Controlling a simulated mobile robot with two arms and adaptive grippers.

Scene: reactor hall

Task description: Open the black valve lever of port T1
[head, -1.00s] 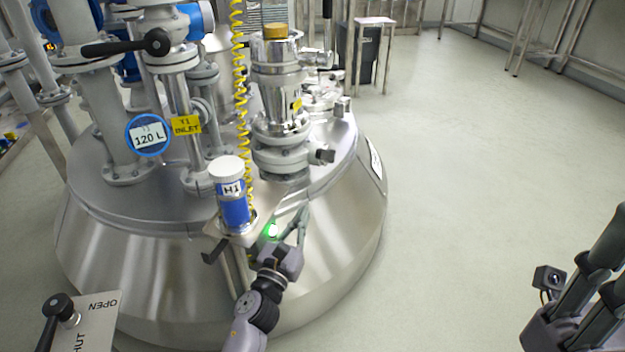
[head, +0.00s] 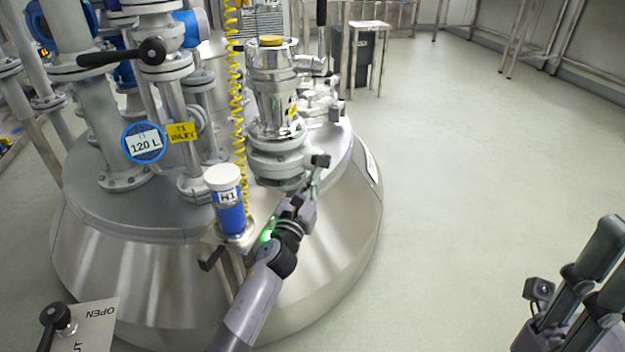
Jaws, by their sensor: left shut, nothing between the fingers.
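The black valve lever (head: 115,56) sits high on the valve above the yellow T1 INLET tag (head: 182,132). It points left from its round black hub, roughly level and across the upright pipe. My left gripper (head: 317,172) is shut and empty, in front of the steel fitting at the vessel's right side. It is well right of and below the lever. My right gripper (head: 607,262) is at the lower right over the floor, its two fingers apart, far from the lever.
A blue H1 bottle with a white cap (head: 226,200) stands on a bracket left of my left arm. A yellow coiled hose (head: 238,110) hangs behind it. An OPEN/SHUT plate with a black knob (head: 85,325) is at lower left. The floor at right is clear.

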